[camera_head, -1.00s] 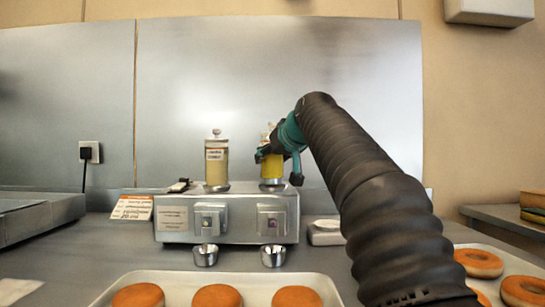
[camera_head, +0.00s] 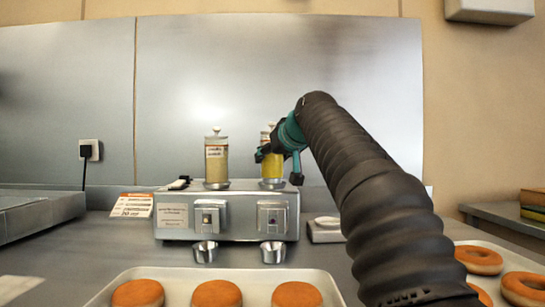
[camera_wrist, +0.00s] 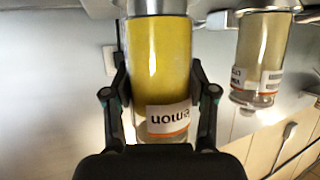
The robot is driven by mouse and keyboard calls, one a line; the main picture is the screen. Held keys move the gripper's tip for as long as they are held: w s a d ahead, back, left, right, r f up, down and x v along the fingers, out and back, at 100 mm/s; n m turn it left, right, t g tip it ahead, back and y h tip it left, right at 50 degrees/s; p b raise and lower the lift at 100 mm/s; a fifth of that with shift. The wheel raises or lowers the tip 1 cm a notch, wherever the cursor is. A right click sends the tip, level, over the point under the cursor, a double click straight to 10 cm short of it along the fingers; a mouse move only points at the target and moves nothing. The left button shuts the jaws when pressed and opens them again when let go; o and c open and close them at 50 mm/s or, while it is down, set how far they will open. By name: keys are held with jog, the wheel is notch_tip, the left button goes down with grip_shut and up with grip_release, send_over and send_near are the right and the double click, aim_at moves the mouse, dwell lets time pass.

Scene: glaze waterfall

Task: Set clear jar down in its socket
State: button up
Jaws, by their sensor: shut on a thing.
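My gripper (camera_head: 280,148) is shut around a clear jar with yellow contents (camera_head: 271,168), at the right end of the dispenser (camera_head: 228,213). In the wrist view this jar (camera_wrist: 158,55) stands upside down in the picture, with a finger on each side and a label partly reading "mon". Its base is at the right metal socket (camera_head: 272,185); I cannot tell whether it is fully seated. A second jar with pale contents (camera_head: 216,160) stands upright in the left socket (camera_head: 216,185); it also shows in the wrist view (camera_wrist: 260,55).
Two small metal cups (camera_head: 205,251) sit below the dispenser's front. A tray (camera_head: 180,275) with donuts lies in front, and another tray (camera_head: 465,243) with donuts lies at right. A small card (camera_head: 132,205) stands left of the dispenser. A steel wall panel rises behind.

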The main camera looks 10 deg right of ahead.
jog(key=shift+f+b, duration=0.4)
jog(key=shift+f, duration=0.05)
dwell(0.6)
jog(key=o, duration=1.6)
jog(key=shift+f, duration=0.1)
jog(key=shift+s, duration=0.1)
jog(key=v, duration=1.2)
